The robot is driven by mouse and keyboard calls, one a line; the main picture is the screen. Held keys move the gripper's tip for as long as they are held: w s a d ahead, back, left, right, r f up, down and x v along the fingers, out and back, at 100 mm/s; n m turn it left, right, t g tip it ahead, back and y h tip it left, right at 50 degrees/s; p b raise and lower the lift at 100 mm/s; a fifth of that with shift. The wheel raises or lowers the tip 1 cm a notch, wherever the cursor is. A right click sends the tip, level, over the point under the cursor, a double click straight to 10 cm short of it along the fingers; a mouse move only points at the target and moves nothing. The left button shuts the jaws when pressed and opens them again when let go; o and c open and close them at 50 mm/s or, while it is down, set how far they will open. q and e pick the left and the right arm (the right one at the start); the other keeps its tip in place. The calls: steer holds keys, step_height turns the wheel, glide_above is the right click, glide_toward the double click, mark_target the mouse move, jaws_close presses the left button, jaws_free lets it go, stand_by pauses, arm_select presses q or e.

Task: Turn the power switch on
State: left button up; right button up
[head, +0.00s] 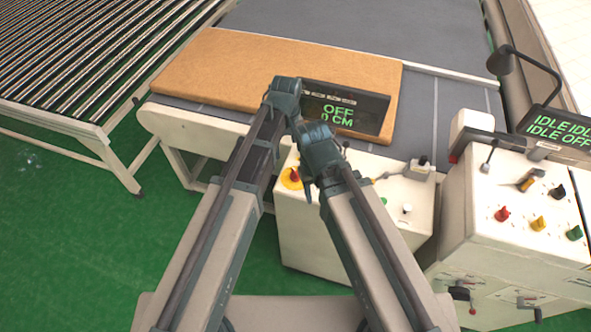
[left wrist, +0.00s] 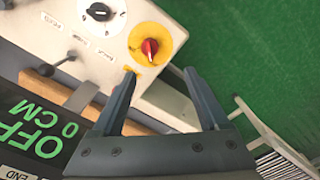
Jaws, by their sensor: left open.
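The power switch is a red knob (head: 293,175) on a yellow plate, on the white control box in front of the conveyor. In the left wrist view the red knob (left wrist: 150,48) stands just beyond the tips of my left gripper (left wrist: 160,76). The fingers are wide apart with nothing between them. They look apart from the knob, which lies a little nearer the left finger. In the head view my left gripper (head: 306,178) is partly hidden among the arm links, beside the knob. A black display (head: 345,107) reads OFF, 0 CM. My right gripper cannot be made out.
A black knob on a white dial (left wrist: 99,10) and a lever (left wrist: 68,60) are near the red knob. A second control box (head: 500,225) with coloured knobs stands at the right. A brown mattress (head: 225,65) lies on the conveyor.

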mark_target(296, 172)
arm_select(q)
steer(key=shift+w+d+n, duration=0.15)
steer(key=shift+w+d, duration=0.05)
steer(key=shift+d, duration=0.35)
steer(key=shift+w+d+n, duration=0.15)
steer(key=shift+d, duration=0.4)
steer(key=shift+f, duration=0.2)
step_height(296, 172, down, 14)
steer(key=b, duration=1.4)
steer(key=shift+r, duration=0.25)
jaws_close()
